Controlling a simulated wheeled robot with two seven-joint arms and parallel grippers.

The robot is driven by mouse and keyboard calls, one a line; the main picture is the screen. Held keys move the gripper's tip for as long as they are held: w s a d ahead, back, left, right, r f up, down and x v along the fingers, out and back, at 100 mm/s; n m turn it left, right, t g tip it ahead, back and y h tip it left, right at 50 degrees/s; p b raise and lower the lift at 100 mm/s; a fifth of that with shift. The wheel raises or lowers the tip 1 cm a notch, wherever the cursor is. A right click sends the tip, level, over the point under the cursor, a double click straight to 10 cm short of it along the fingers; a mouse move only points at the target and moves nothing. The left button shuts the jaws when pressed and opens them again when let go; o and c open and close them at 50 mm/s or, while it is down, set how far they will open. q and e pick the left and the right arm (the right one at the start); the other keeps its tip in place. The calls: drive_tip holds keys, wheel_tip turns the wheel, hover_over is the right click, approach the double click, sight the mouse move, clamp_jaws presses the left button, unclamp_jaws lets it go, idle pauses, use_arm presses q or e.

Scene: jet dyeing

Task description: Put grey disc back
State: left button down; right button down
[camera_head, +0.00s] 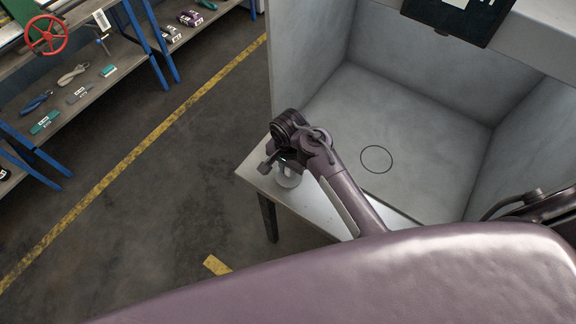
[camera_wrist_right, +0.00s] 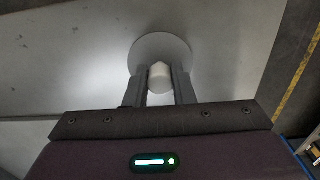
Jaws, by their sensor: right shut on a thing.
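The grey disc (camera_head: 288,181) is at the left end of the light grey table in the head view, partly hidden by my right gripper (camera_head: 277,166). In the right wrist view the disc (camera_wrist_right: 160,46) is a flat round plate with a pale knob (camera_wrist_right: 159,78) in its middle. My right gripper (camera_wrist_right: 159,84) is shut on this knob, one finger on each side. I cannot tell whether the disc touches the table top. A thin dark circle (camera_head: 376,159) is drawn on the floor of the grey booth, with nothing on it. My left gripper is not in view.
The table top (camera_head: 330,212) lies in front of the grey booth (camera_head: 415,105), whose side and back walls stand up around it. A dark panel (camera_head: 455,15) is above. Shelves (camera_head: 85,85) with tools stand at the far left. The booth floor is clear.

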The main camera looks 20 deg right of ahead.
drive_tip(key=c, duration=1.5)
unclamp_jaws()
drive_tip(key=shift+s, duration=0.1)
drive_tip(key=shift+c, duration=0.2)
drive_tip(key=o, duration=0.3)
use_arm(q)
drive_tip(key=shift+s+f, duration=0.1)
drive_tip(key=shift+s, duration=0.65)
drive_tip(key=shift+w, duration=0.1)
use_arm(e)
drive_tip(key=shift+w, duration=0.2)
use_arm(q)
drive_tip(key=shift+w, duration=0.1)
use_arm(e)
drive_tip(key=shift+r, duration=0.3)
use_arm(q)
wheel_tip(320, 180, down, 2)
drive_tip(key=b, duration=0.2)
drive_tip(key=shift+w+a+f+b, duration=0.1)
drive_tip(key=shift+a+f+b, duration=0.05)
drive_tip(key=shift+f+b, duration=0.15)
use_arm(e)
wheel_tip(320, 180, up, 12)
drive_tip(key=shift+f, duration=0.2)
drive_tip(key=shift+s, duration=0.1)
